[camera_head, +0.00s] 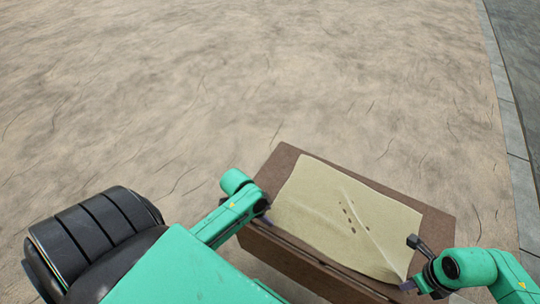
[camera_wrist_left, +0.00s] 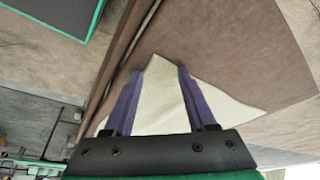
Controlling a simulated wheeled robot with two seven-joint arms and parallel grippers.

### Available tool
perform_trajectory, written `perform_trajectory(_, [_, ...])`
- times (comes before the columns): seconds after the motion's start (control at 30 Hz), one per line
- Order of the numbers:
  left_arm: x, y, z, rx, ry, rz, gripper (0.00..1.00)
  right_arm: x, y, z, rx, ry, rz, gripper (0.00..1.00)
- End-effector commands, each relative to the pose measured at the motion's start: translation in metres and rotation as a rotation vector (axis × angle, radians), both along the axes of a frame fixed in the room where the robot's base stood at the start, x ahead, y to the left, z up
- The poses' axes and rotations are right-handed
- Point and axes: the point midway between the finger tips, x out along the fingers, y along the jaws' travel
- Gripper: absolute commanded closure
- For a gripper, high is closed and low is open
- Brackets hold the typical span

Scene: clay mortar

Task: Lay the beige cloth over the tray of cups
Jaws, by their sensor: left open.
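The beige cloth (camera_head: 320,205) lies spread over the top of a brown table (camera_head: 285,160), with faint creases and several dark spots near its middle. No tray or cups show; whether they are under the cloth I cannot tell. My left gripper (camera_head: 265,208) is at the cloth's left edge. In the left wrist view its purple fingers (camera_wrist_left: 162,75) are apart, with a corner of the cloth (camera_wrist_left: 160,100) between or below them; contact is unclear. My right gripper (camera_head: 408,284) is at the cloth's near right corner, its fingers mostly hidden.
The brown tabletop shows bare along the far edge and at the right (camera_head: 435,225). Cracked sandy ground (camera_head: 250,80) lies open around the table. A stone kerb (camera_head: 510,120) runs along the right side.

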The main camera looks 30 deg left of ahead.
Motion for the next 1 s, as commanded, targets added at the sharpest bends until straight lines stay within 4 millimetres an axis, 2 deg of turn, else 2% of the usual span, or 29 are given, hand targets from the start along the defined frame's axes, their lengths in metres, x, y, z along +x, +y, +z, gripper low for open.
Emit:
perform_trajectory(0.17, [-0.001, 0.000, -0.001, 0.000, 0.003, 0.000, 0.44, 0.000, 0.000, 0.000, 0.000, 0.000, 0.000, 1.00])
perform_trajectory(0.27, [-0.001, 0.000, -0.002, 0.000, 0.003, 0.000, 0.59, 0.000, 0.000, 0.000, 0.000, 0.000, 0.000, 1.00])
perform_trajectory(0.47, [-0.001, 0.000, -0.002, -0.001, 0.005, 0.000, 0.98, 0.000, 0.000, 0.000, 0.000, 0.000, 0.000, 1.00])
perform_trajectory(0.5, [-0.001, 0.000, -0.002, -0.001, 0.005, 0.000, 1.00, 0.000, 0.000, 0.000, 0.000, 0.000, 0.000, 1.00])
perform_trajectory(0.77, [-0.001, 0.000, 0.001, 0.000, 0.003, 0.000, 1.00, 0.000, 0.000, 0.000, -0.001, 0.000, 0.000, 1.00])
perform_trajectory(1.0, [0.000, 0.000, 0.041, 0.001, -0.001, -0.001, 1.00, 0.000, -0.001, 0.000, -0.001, 0.000, 0.000, 1.00])
